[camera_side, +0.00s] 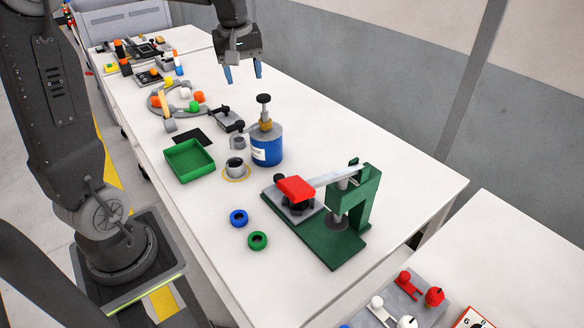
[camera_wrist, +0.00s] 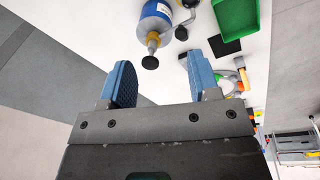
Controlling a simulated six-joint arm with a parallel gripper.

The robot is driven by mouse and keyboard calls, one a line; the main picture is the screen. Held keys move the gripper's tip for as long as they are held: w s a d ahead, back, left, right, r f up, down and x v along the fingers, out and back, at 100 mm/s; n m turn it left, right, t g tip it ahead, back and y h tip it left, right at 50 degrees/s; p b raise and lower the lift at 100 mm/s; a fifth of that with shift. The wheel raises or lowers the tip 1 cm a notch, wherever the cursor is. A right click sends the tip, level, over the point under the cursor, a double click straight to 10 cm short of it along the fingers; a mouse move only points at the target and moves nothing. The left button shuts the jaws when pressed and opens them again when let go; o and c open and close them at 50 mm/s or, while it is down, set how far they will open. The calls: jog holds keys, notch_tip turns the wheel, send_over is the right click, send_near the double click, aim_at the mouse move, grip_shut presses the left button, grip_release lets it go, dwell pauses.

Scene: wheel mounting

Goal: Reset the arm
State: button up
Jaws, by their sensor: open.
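My gripper (camera_side: 243,73) hangs high over the far part of the white table, its two blue fingers apart and nothing between them. In the wrist view my gripper (camera_wrist: 160,88) also shows open and empty. A green press-like fixture (camera_side: 345,225) stands at the near right of the table, with a red block (camera_side: 296,188) on its grey plate under a metal lever arm. A blue ring (camera_side: 239,217) and a green ring (camera_side: 257,240) lie flat on the table to the left of the fixture.
A blue canister (camera_side: 267,148) with a black knob stands upright mid-table; it also shows in the wrist view (camera_wrist: 155,16). A green tray (camera_side: 189,162) lies left of it. Several small parts crowd the far left. The table's right side is clear.

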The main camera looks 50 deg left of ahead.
jog(key=s+d+m+t, duration=0.4)
jog(key=s+d+m, duration=0.9)
jog(key=s+d, duration=0.3)
jog(key=shift+s+d+f+h, duration=0.3)
jog(key=shift+d+f+h, duration=0.1)
jog(key=shift+d, duration=0.45)
